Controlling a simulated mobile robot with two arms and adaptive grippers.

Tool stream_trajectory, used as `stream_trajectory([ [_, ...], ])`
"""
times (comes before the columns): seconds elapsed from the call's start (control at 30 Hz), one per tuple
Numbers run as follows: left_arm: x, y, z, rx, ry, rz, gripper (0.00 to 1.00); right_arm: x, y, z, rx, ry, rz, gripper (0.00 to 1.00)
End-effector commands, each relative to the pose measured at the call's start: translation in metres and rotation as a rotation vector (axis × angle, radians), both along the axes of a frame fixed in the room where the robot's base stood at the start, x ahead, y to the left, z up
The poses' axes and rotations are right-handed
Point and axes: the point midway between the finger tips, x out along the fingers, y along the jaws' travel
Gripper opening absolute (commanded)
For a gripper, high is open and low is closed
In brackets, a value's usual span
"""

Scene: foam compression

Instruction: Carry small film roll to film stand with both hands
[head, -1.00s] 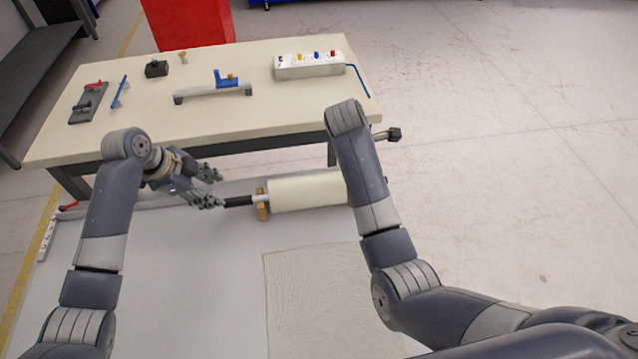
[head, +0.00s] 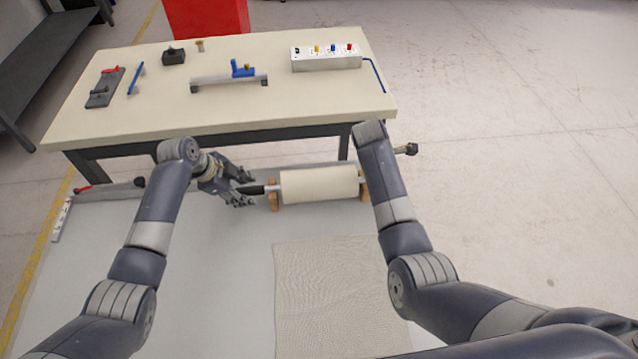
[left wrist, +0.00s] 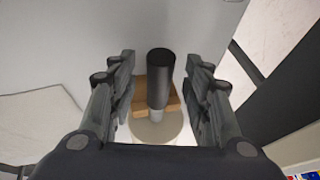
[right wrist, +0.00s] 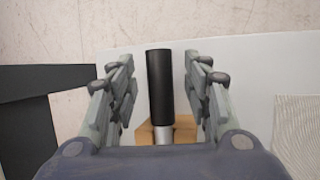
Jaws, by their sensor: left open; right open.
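The small film roll (head: 318,184) is a white cylinder with a black handle at each end. It lies level on wooden supports (head: 274,196) low in front of the table. My left gripper (head: 245,188) is open around the left black handle (left wrist: 160,80), which stands between its fingers in the left wrist view. My right gripper (right wrist: 160,85) is open with the right black handle (right wrist: 160,90) between its fingers. In the head view my right arm hides the right gripper. I cannot tell which thing is the film stand.
A beige mesh sheet (head: 325,290) lies on the grey surface in front. A red box (head: 205,15) stands behind the table.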

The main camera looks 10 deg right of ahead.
Motion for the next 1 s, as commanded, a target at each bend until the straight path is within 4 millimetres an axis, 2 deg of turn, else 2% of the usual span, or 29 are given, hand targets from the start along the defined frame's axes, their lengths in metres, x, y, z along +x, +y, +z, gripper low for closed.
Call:
stream_trajectory([
  [0.2,0.0034,-0.0056,-0.0121,0.0,0.0,-0.001,0.45,0.0036,-0.0051,-0.0123,0.0,-0.001,0.0,0.45],
  [0.5,0.0038,-0.0061,-0.0134,0.0,-0.001,-0.001,0.45,0.0039,-0.0057,-0.0134,0.0,-0.001,0.0,0.45],
  [0.57,0.0037,-0.006,-0.0134,0.0,-0.001,-0.001,0.34,0.0039,-0.0057,-0.0134,0.0,-0.001,0.0,0.34],
  [0.7,0.0036,-0.006,-0.0134,0.0,0.0,0.0,0.02,0.0039,-0.0056,-0.0134,0.0,-0.001,0.0,0.02],
  [1.0,0.0036,-0.0058,-0.0134,0.0,-0.001,0.0,0.0,0.0038,-0.0057,-0.0132,0.0,-0.001,0.0,0.0],
])
